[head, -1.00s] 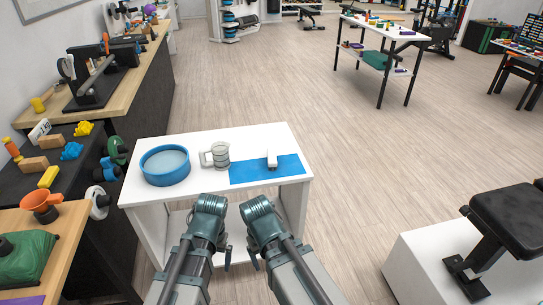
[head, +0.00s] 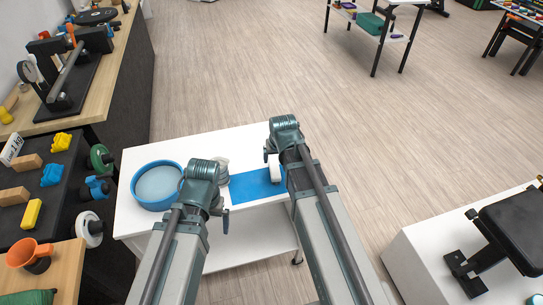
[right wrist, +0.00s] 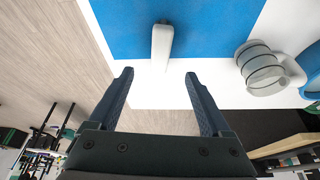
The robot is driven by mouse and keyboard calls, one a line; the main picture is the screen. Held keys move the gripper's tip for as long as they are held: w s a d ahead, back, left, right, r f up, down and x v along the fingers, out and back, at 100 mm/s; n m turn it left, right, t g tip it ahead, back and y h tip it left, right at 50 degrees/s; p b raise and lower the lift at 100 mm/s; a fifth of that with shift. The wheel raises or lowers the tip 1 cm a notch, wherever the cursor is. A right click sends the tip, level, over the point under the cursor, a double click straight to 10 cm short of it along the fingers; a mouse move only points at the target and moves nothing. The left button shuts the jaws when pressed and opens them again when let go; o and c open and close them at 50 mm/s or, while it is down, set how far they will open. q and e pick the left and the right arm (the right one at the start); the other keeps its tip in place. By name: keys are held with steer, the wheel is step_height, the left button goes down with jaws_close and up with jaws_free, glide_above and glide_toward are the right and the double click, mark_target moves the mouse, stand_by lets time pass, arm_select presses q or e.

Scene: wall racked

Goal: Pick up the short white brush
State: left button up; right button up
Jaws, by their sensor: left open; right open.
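The short white brush (head: 275,172) lies on a blue mat (head: 250,187) on the white table, partly hidden by my right arm in the head view. In the right wrist view the brush (right wrist: 162,45) lies just beyond and roughly between the fingertips, with its near end at the mat's edge. My right gripper (right wrist: 158,75) is open and empty, and the brush is not between its fingers. In the head view my right gripper (head: 268,154) is close to the brush. My left gripper (head: 221,213) is open and empty, near the table's front edge.
A blue round basin (head: 157,186) stands on the table's left. A grey mug (right wrist: 262,72) stands beside the mat, mostly behind my left wrist in the head view. A dark rack (head: 60,190) with blocks is at left. A bench (head: 515,235) is at right.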

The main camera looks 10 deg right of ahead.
mark_target(275, 168)
steer(key=b+x, duration=0.4)
steer(key=w+b+x, duration=0.1)
steer(key=b+x, duration=0.3)
steer(key=shift+w+d+f, duration=0.15)
steer(key=shift+d, duration=0.05)
steer(key=b+x, duration=0.5)
steer(key=shift+a+f, duration=0.1)
steer(key=shift+a, duration=0.15)
steer(key=shift+f, duration=0.25)
stand_by(0.6)
jaws_close()
